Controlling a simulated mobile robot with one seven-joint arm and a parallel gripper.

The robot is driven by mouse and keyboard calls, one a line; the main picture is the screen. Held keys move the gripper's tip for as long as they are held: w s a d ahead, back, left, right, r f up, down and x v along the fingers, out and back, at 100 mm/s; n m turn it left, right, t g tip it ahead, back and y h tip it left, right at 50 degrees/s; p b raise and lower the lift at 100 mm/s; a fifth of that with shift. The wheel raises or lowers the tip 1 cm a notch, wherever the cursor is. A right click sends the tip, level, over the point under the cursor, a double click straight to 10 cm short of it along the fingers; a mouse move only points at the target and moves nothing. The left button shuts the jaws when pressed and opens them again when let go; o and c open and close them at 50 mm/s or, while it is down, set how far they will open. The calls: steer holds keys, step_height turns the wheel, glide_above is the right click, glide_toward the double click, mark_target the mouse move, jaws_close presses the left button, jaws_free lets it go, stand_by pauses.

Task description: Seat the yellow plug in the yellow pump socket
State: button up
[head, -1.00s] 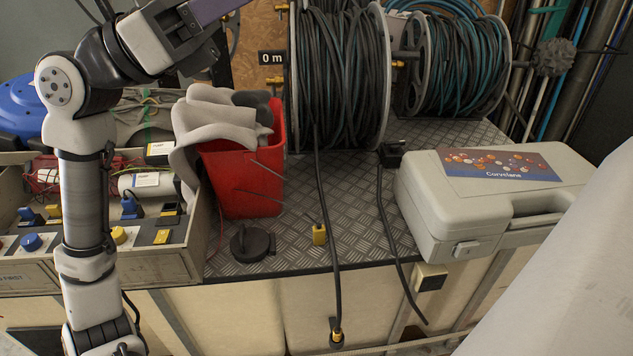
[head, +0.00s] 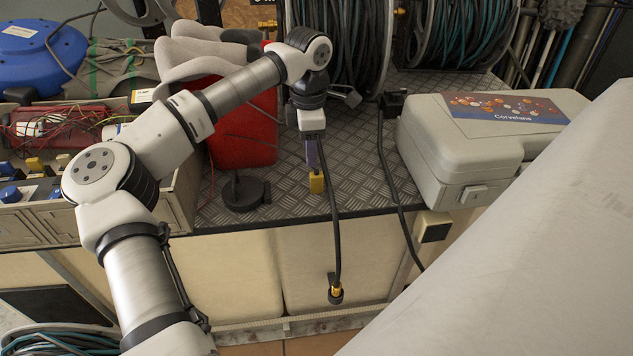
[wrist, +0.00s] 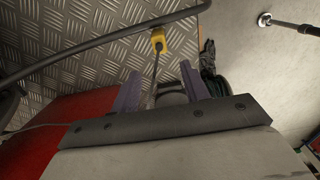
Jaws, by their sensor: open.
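The yellow plug (head: 316,184) stands on the checkered metal deck, near its front edge. My gripper (head: 314,164) points down just above it, with its purple fingers apart. In the wrist view the yellow plug (wrist: 158,42) lies beyond my open fingertips (wrist: 160,82), and its thin grey lead runs back between the fingers. The fingers are not closed on anything. At left, a small yellow block (head: 34,164) sits among blue parts on the panel box. I cannot tell which part is the yellow pump socket; my arm covers much of that panel.
A black hose (head: 329,190) hangs close beside my gripper and over the deck edge. A black round cap (head: 245,192) lies to the left, before the red bucket (head: 245,135) with grey cloth. A grey case (head: 455,150) stands at right. Hose reels (head: 340,45) stand behind.

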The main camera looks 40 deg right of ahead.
mark_target(317, 174)
step_height(317, 174, down, 3)
steer(key=shift+f, duration=0.1)
steer(key=shift+s+d+f+p, duration=0.1)
steer(key=shift+s+d+f, duration=0.1)
steer(key=shift+f, duration=0.65)
steer(key=shift+s+d+f+p, duration=0.1)
steer(key=shift+s+d+f, duration=0.05)
steer(key=shift+f, duration=0.75)
steer(key=shift+s+d+f+p, duration=0.1)
steer(key=shift+s+d+f, duration=0.1)
steer(key=shift+f, duration=0.65)
jaws_close()
